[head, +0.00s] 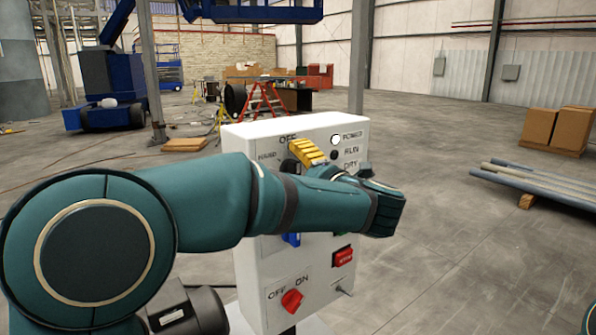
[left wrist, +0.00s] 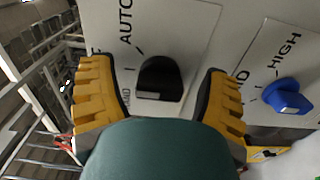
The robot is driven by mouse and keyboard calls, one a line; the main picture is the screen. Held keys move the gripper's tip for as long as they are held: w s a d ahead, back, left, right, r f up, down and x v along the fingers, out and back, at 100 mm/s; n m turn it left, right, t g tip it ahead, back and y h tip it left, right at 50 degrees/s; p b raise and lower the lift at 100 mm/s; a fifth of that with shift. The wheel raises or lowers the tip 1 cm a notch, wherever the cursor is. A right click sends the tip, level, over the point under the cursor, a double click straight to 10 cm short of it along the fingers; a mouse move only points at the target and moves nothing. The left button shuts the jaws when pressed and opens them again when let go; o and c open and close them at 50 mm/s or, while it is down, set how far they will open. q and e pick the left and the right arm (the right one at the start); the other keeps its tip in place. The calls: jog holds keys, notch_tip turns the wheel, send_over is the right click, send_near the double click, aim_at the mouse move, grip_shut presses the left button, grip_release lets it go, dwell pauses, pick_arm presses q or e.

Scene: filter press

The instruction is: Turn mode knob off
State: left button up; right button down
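The white control panel (head: 250,210) stands in front of me. Its mode knob is black and sits among the OFF, HAND and AUTO labels. In the left wrist view the mode knob (left wrist: 160,78) lies between the two yellow fingers of my left gripper (left wrist: 158,98), with a gap on each side. The gripper is open and does not appear to touch it. In the head view the yellow fingers of my left gripper (head: 308,152) are at the panel's upper part, and my arm hides much of its middle. The knob's exact pointing direction is unclear. My right gripper is not in view.
A blue knob (left wrist: 287,97) by a HIGH label sits to the right in the left wrist view. Pipes (head: 540,183) and boxes (head: 556,128) lie far right.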

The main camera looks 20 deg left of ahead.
pick_arm(q)
jog(key=v, duration=1.2)
jog(key=w+f+m+t+h, duration=0.55)
jog(key=w+f+m, duration=0.4)
jog(key=f, duration=0.45)
notch_tip(320, 180, down, 17)
jog(key=a+m+g+h, duration=0.2)
jog(key=m+g+h, duration=0.1)
jog(key=m+h, duration=0.4)
jog(key=s+f+m+g+h, duration=0.3)
jog(key=s+f+m+g, duration=0.45)
jog(key=f, duration=0.75)
jog(key=s+f+m+g+h, duration=0.1)
jog(key=s+f, duration=0.3)
jog(key=s, duration=0.5)
jog(key=s+f+m+g+h, duration=0.1)
jog(key=s+f+g, duration=0.2)
jog(key=s, duration=0.7)
notch_tip(320, 180, down, 2)
jog(key=shift+s+a+f+m, duration=0.2)
jog(key=shift+s+a+m, duration=0.1)
jog(key=shift+a+m, duration=0.15)
